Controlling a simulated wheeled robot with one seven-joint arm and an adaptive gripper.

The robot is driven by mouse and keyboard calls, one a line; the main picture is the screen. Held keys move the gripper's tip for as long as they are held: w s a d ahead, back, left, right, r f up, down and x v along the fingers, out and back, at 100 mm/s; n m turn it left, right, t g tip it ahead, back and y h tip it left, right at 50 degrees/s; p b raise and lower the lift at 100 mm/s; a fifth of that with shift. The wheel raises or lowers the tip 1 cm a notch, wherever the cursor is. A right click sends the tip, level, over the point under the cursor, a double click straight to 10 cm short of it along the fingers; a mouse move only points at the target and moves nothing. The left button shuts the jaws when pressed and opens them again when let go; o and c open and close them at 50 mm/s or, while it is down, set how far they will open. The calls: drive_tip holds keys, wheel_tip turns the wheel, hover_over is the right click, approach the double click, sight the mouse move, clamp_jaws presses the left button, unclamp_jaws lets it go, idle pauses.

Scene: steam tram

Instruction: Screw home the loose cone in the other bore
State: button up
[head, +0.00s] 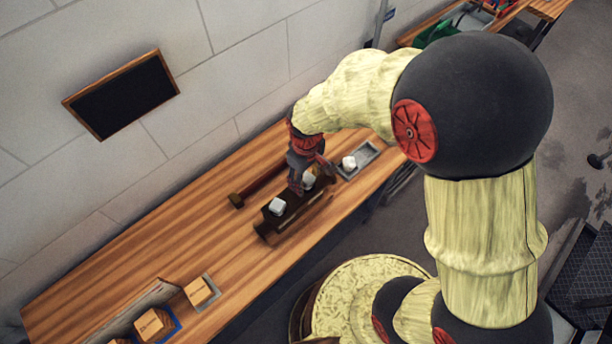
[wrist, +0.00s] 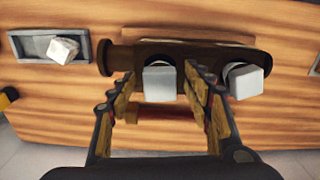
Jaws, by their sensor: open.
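A dark brown fitting (head: 265,229) lies on the wooden bench and also shows in the wrist view (wrist: 118,57). Two white square-headed cones sit at its bores. The cone nearer the grey tray (wrist: 158,84) stands between the fingers of my gripper (wrist: 160,78), and in the head view it (head: 308,181) is partly hidden by them. My gripper (head: 310,176) is open around it, with gaps visible at the sides. The other cone (wrist: 246,81) is outside the right finger and looks tilted; the head view also shows it (head: 277,206). How deep either cone sits is hidden.
A grey tray (head: 370,154) with another white piece (head: 349,162) lies beside the fitting. A dark red bar (head: 262,183) lies on the wall side. Wooden blocks (head: 153,324) stand at the near left end. The bench between is clear; a blackboard (head: 122,94) hangs on the wall.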

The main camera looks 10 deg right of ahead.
drive_tip(key=shift+c, duration=0.8)
drive_tip(key=c, duration=1.1)
clamp_jaws()
drive_tip(key=shift+d+m, duration=0.1)
drive_tip(key=shift+m, duration=1.9)
